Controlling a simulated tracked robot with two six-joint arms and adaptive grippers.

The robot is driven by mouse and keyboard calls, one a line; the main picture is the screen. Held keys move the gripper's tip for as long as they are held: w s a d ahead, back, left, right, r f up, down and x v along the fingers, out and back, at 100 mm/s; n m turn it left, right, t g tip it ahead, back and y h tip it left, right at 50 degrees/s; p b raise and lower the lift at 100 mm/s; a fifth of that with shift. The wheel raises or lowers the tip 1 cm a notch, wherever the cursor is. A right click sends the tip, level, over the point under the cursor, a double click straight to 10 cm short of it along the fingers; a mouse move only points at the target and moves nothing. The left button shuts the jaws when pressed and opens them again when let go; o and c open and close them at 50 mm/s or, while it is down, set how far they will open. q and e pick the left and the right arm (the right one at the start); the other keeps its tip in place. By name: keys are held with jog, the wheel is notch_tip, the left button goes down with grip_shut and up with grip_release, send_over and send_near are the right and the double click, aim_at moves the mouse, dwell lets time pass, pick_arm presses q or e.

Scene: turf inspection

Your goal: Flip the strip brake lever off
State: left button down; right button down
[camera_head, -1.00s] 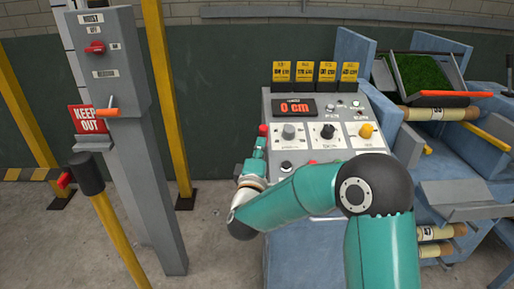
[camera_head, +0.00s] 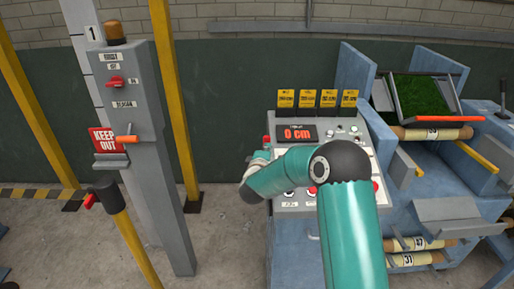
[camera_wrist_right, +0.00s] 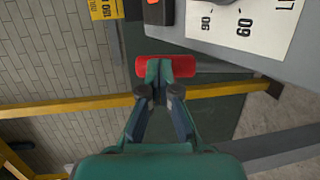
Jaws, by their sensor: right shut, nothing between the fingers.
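A red handle (camera_head: 266,141) sticks out at the left edge of the grey control console (camera_head: 352,137); no label on it is readable, so I cannot confirm that it is the strip brake lever. In the right wrist view the red bar (camera_wrist_right: 208,90) lies just beyond my fingertips and shows on both sides of them. My right gripper (camera_wrist_right: 166,70) is shut with nothing between its fingers. In the head view my right gripper (camera_head: 262,156) is small and partly hidden beside the console edge. Whether it touches the handle is unclear. My left gripper is out of view.
A grey post (camera_head: 142,165) at left carries a red switch (camera_head: 116,82) and an orange lever (camera_head: 127,139). My right arm covers much of the console's dials. A turf tray (camera_head: 425,95) and rolled tubes stand at right. A yellow pole (camera_head: 140,250) stands in front.

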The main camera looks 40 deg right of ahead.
jog(key=shift+w+a+r, duration=0.1)
jog(key=shift+w+a, duration=0.1)
jog(key=shift+w, duration=0.25)
jog(key=b+v, duration=0.1)
jog(key=v, duration=1.3)
jog(key=shift+r, duration=0.4)
jog(key=shift+s+d, duration=0.1)
